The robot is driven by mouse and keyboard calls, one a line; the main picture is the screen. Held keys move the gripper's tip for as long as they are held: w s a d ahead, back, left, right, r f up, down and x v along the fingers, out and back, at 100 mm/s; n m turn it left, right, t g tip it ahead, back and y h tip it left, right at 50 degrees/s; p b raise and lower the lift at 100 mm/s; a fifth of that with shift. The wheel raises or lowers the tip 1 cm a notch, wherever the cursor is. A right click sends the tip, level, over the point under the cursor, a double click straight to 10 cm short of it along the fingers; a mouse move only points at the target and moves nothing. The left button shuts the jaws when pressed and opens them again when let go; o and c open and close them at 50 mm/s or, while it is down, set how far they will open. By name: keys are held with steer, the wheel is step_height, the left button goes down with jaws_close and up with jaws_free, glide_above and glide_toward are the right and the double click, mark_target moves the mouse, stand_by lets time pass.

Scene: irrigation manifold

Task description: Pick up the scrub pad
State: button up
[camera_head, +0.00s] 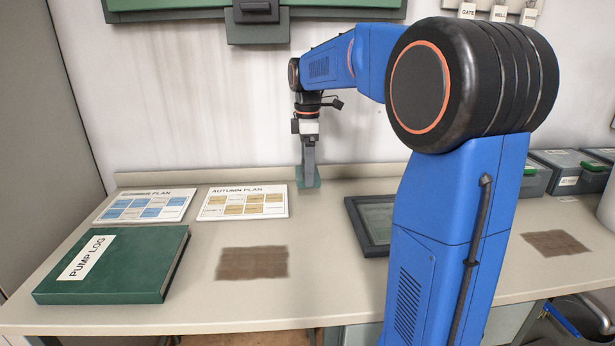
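A small green-teal piece, which looks like the scrub pad (316,180), is at the back of the bench near the low rear ledge. My gripper (309,180) points down right at it, and its fingers cover the middle of the pad. The fingers show as one narrow grey bar, so the gap between them is hidden. I cannot tell whether they grip the pad, or whether the pad touches the bench.
A green pump log binder (120,265), a summer plan card (146,205) and an autumn plan card (242,202) lie left. A dark-framed panel (372,226) lies right, partly behind my arm. Brown patches (252,263) mark the bench. Grey lidded boxes (563,172) stand far right.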

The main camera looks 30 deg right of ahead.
step_height(320, 180, up, 2)
steer(key=shift+r, duration=0.15)
steer(key=shift+s+a+r, duration=0.1)
steer(key=shift+s+r, duration=0.1)
steer(key=shift+s, duration=0.1)
steer(key=s+a, duration=0.3)
steer(key=s, duration=0.5)
steer(key=s+a, duration=0.4)
steer(key=s, duration=0.5)
steer(key=shift+s+a, duration=0.15)
steer(key=shift+s, duration=0.1)
steer(key=shift+o, duration=0.7)
steer(key=shift+s, duration=0.1)
